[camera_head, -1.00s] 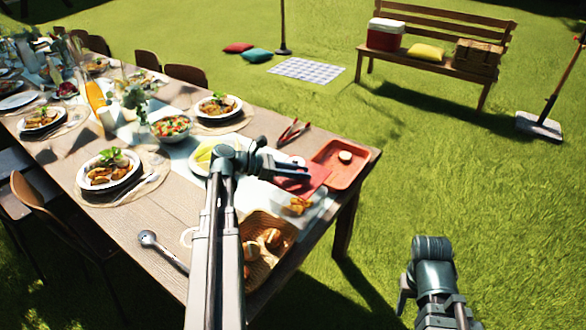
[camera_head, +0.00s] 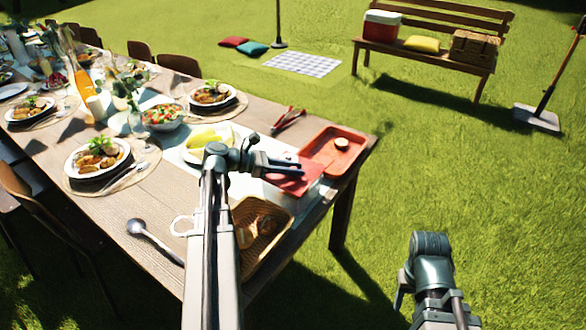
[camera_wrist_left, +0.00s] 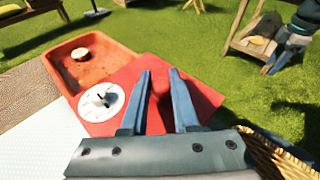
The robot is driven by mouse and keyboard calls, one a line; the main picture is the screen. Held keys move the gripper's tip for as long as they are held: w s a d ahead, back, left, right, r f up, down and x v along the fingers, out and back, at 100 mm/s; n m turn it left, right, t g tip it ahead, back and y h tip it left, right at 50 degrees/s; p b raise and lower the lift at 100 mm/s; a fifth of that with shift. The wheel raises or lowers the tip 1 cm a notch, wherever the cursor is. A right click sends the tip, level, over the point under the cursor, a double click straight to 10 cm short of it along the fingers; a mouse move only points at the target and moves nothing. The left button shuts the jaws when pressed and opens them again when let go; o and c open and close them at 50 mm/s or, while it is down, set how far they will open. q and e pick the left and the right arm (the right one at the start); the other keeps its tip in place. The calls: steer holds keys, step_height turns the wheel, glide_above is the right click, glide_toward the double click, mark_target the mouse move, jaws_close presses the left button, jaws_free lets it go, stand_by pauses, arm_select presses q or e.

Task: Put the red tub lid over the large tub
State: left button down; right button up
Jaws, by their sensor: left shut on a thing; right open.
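The red tub lid (camera_head: 293,183) is a flat red sheet held by my left gripper (camera_head: 298,168); it also shows large under the fingers in the left wrist view (camera_wrist_left: 205,98). My right gripper (camera_head: 402,292) is open and empty over the grass, off the table.
A red-orange tray (camera_head: 318,160) with a small round item (camera_head: 341,143) lies just behind the lid. A wicker basket (camera_head: 250,262) of bread is in front. Red tongs (camera_head: 289,118), a white plate (camera_head: 190,152) and a ladle (camera_head: 140,228) are nearby.

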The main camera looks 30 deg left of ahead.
arm_select(q)
steer(key=shift+d+f+b, duration=0.1)
steer(key=shift+f+b, duration=0.2)
steer(key=shift+f, duration=0.2)
steer(key=shift+f+b, duration=0.45)
steer(key=shift+f, duration=0.05)
stand_by(0.4)
steer(key=c, duration=0.6)
jaws_free()
steer(key=shift+p+v, duration=2.2)
steer(key=shift+v, duration=4.65)
